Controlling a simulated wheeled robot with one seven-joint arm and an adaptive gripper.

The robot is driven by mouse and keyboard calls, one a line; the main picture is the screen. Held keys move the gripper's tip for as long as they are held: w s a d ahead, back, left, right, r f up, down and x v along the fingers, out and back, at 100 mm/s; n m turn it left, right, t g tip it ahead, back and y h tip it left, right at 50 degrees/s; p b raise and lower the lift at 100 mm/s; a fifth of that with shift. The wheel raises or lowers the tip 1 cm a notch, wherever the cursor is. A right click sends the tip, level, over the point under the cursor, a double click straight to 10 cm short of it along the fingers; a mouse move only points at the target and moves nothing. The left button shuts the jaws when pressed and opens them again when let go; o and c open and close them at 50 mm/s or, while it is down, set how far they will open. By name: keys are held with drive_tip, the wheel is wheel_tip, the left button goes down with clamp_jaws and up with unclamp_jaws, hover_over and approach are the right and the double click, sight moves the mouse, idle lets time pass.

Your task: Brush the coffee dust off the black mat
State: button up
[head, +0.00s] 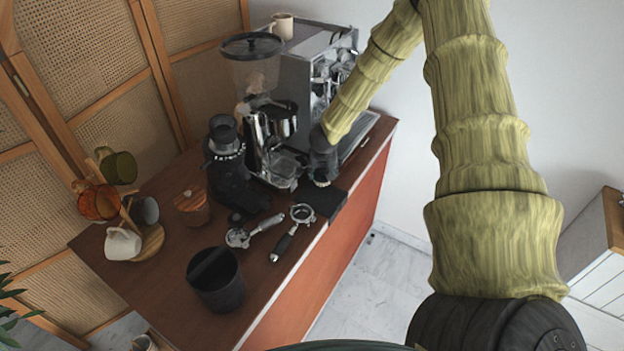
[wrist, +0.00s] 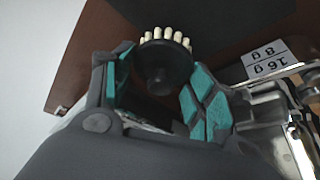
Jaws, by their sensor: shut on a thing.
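My gripper (head: 324,152) is over the right end of the counter, beside the espresso machine. It is shut on a brush; the dark round head and pale bristles of the brush (wrist: 166,38) show between the teal finger pads (wrist: 160,78) in the wrist view. In the head view the bristles (head: 322,184) point down at the back edge of the black mat (head: 326,203); I cannot tell whether they touch it. The mat lies at the counter's front edge and also shows as a dark area in the wrist view (wrist: 225,22). I cannot make out coffee dust on it.
A grinder (head: 262,130) and the espresso machine (head: 300,85) stand close behind the mat. Two portafilters (head: 290,232) (head: 240,237) lie left of it. Cups hang on a stand (head: 150,242) farther left.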

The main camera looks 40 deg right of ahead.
drive_tip(key=shift+d+r, duration=0.15)
drive_tip(key=shift+r, duration=0.7)
drive_tip(key=shift+s+r, duration=0.2)
drive_tip(key=shift+r, duration=0.75)
drive_tip(key=shift+w+r, duration=0.1)
drive_tip(key=shift+r, duration=1.8)
drive_tip(key=shift+f, duration=0.1)
